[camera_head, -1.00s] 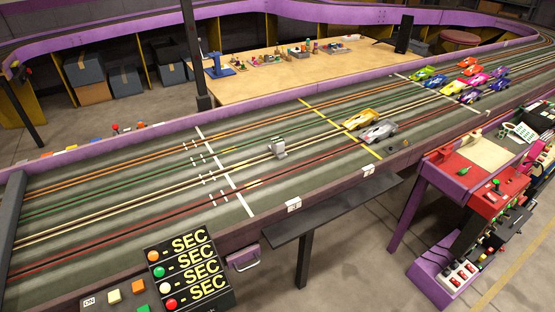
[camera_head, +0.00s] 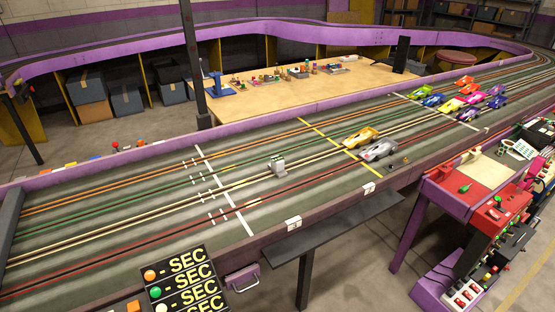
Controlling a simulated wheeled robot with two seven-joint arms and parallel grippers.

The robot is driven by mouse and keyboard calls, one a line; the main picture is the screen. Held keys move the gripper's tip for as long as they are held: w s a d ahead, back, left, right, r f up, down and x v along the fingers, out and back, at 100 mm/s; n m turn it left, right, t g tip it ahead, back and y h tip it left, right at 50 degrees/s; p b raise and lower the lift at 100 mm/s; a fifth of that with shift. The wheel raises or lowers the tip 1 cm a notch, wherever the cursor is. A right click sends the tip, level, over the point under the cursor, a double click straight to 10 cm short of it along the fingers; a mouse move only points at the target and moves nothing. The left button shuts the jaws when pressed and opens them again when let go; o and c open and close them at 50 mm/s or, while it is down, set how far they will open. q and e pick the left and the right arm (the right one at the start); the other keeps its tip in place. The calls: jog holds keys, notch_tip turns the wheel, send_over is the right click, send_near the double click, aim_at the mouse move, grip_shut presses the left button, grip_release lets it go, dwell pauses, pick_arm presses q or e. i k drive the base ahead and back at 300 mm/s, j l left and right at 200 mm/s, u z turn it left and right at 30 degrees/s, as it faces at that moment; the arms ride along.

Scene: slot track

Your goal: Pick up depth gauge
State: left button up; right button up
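A small pale grey block-shaped object (camera_head: 278,166) stands on the slot track (camera_head: 110,236) between the white line and the yellow line. It may be the depth gauge, but it is too small to be sure. A gold car (camera_head: 361,137) and a silver car (camera_head: 380,150) sit to its right at the yellow line. Neither of my grippers is in view.
Several coloured cars (camera_head: 465,85) stand farther right on the track. A timer board (camera_head: 184,284) is at the front left. A red and purple control stand (camera_head: 470,200) is at the right. A wooden table (camera_head: 290,87) with small items stands behind the track. A dark shelf (camera_head: 335,225) juts out in front.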

aim_at(276, 165)
jog(key=l+u, duration=0.95)
jog(key=k+l+u, duration=0.15)
jog(key=l+u, duration=0.35)
